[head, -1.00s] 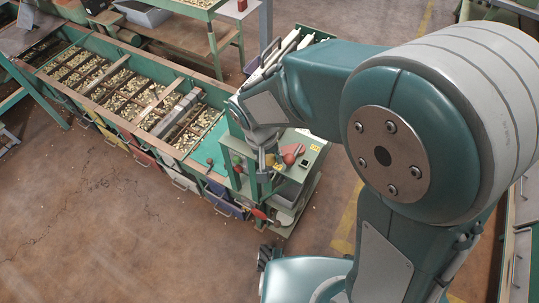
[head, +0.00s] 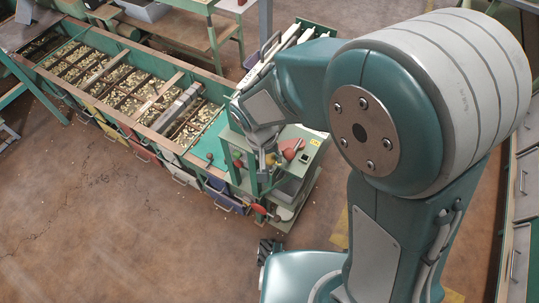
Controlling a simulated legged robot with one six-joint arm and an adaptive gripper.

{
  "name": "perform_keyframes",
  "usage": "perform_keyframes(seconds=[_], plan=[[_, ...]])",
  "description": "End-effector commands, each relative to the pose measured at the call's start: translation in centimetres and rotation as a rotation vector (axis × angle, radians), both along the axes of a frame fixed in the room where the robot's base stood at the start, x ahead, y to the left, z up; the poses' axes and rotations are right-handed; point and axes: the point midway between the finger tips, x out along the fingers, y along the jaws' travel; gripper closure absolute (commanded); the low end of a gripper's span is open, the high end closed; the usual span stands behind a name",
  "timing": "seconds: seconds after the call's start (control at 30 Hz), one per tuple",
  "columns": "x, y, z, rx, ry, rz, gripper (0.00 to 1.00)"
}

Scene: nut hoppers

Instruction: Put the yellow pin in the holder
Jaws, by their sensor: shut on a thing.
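My gripper (head: 268,158) is small in the head view, pointing down at the green stand (head: 237,142) at the near end of the long hopper bench. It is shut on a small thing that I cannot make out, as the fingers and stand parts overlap. I cannot pick out the yellow pin for certain. A small yellow patch (head: 315,142) shows on the stand's top to the right of the gripper, and it looks like a label. A dark square (head: 304,157) lies below it; I cannot tell if it is the holder. A red round knob (head: 289,154) is just right of the gripper.
The green bench (head: 150,130) runs to the upper left with several compartments of nuts and coloured drawers along its front. An orange-red part (head: 259,209) sticks out low on the stand. My arm hides much of the right. The brown floor (head: 110,220) at left is clear.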

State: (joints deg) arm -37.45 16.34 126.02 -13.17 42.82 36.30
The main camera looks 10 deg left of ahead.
Motion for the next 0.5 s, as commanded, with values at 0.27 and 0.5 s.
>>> perform_keyframes(seconds=[0.27,0.5], plan=[[0.00,-0.01,0.01,0.000,0.000,0.000,0.18],[0.02,-0.05,0.04,0.000,-0.001,0.000,0.17]])
